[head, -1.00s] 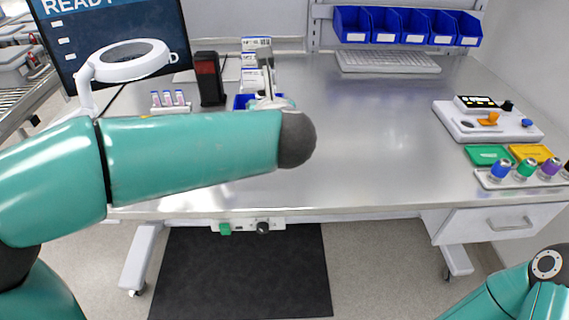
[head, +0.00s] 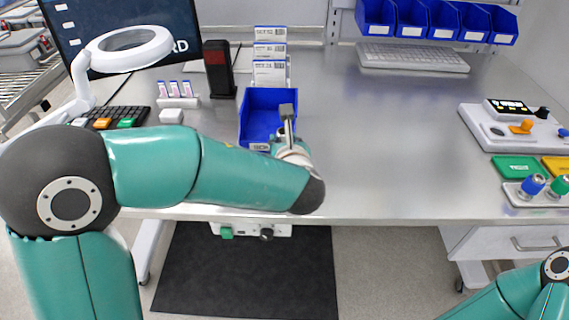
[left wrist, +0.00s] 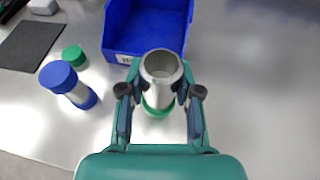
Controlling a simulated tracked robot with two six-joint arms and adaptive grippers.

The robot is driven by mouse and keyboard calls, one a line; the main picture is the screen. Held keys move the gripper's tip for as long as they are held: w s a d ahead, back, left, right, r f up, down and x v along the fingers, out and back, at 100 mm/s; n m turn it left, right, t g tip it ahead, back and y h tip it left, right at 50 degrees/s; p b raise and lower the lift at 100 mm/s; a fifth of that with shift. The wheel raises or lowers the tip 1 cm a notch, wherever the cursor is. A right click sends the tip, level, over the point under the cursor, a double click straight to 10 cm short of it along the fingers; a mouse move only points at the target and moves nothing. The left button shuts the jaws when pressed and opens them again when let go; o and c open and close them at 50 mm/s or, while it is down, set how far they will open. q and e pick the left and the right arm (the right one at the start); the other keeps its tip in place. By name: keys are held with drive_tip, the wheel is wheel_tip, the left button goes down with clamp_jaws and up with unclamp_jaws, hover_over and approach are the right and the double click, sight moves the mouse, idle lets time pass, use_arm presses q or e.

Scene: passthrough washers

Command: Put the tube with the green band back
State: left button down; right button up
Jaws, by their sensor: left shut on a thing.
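My left gripper (left wrist: 160,88) is shut on a grey tube with an open top (left wrist: 160,64). A green band (left wrist: 157,110) shows low on the tube, below the fingers. In the head view the left gripper (head: 288,125) is at the right front side of the blue bin (head: 262,103), partly hidden by my arm; the tube cannot be made out there. The blue bin (left wrist: 150,22) also shows just beyond the tube in the left wrist view. My right gripper is out of view; only part of its arm shows at the lower right.
A blue-ended tube (left wrist: 68,83) and a green-topped thing (left wrist: 74,56) are left of the held tube. A stand with blue and green knobs (head: 533,185) is at the right. A magnifier lamp (head: 128,50) and white boxes (head: 270,72) stand behind. The table's middle is clear.

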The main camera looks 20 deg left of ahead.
use_arm(q)
wheel_tip(320, 180, down, 6)
drive_tip(key=shift+f, duration=0.25)
drive_tip(key=c, duration=0.8)
unclamp_jaws()
drive_tip(key=shift+r, duration=0.1)
drive_tip(key=shift+s+d+r, duration=0.1)
drive_tip(key=shift+s+d, duration=0.1)
drive_tip(key=shift+s, duration=0.1)
drive_tip(key=b+v, duration=0.1)
drive_tip(key=v, duration=1)
drive_tip(key=shift+s+b, duration=0.2)
drive_tip(key=shift+b, duration=0.15)
